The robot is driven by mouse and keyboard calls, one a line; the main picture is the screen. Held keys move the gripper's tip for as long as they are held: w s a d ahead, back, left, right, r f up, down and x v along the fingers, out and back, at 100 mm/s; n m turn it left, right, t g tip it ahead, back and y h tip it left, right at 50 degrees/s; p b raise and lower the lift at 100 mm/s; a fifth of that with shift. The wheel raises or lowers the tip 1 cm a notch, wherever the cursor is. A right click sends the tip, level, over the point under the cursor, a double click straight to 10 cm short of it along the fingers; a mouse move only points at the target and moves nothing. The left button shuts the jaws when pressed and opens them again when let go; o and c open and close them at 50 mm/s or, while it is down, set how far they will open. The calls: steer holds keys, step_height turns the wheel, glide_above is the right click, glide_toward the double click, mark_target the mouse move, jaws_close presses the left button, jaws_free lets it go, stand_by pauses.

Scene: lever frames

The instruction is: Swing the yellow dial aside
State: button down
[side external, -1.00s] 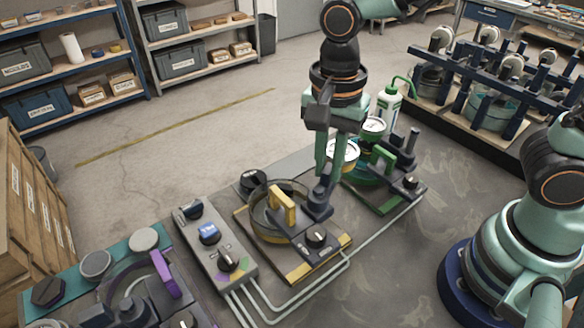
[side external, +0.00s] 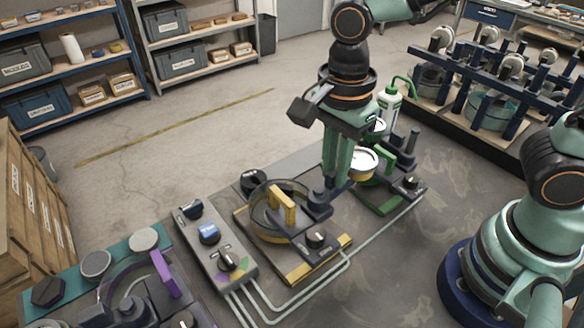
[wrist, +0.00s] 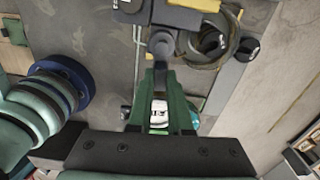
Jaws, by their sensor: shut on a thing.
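The yellow dial (side external: 364,160) has a white face and a yellow rim. It sits just right of my gripper in the side view, above the bench. A dark arm runs left from near it to a navy pivot post (side external: 318,203) on the yellow-edged base plate (side external: 298,272). My gripper (side external: 336,183) points down and is shut at the dial's arm. In the wrist view the fingers (wrist: 160,88) close together at the end of the dark arm, with a white face (wrist: 159,112) visible between them. The fingers hide part of the dial and the exact contact.
A round glass-walled pot (side external: 268,222) with a yellow upright handle (side external: 283,207) stands on the yellow-edged plate. A switch box (side external: 215,243) and a purple-handled station (side external: 163,272) are left.

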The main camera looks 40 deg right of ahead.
steer(key=c, duration=0.8)
jaws_free()
steer(key=shift+c, duration=0.2)
steer(key=shift+r, duration=0.1)
step_height(320, 180, up, 12)
